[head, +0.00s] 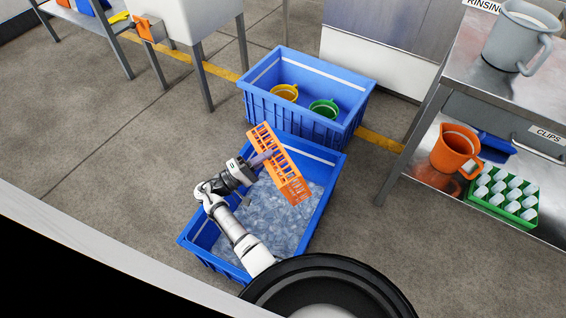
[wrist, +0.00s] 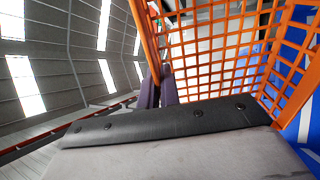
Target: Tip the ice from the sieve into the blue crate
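The orange sieve (head: 288,181) is tilted steeply on its side above the near blue crate (head: 212,262). Its open grid shows in the wrist view (wrist: 146,34), and I see no ice in the part visible there. Loose clear ice (head: 262,215) covers the floor of the near blue crate. My gripper (head: 262,158) is at the sieve's left side, over the crate. Its dark fingers (wrist: 159,88) in the wrist view are closed at the sieve's edge. The exact grip and part of the sieve's inside are hidden.
A second blue crate (head: 252,108) stands directly behind, holding a yellow container (head: 285,92) and a green one (head: 324,108). A steel shelf (head: 415,130) at right carries a grey jug (head: 521,38), an orange jug (head: 455,151) and a green rack (head: 505,207). Floor at left is clear.

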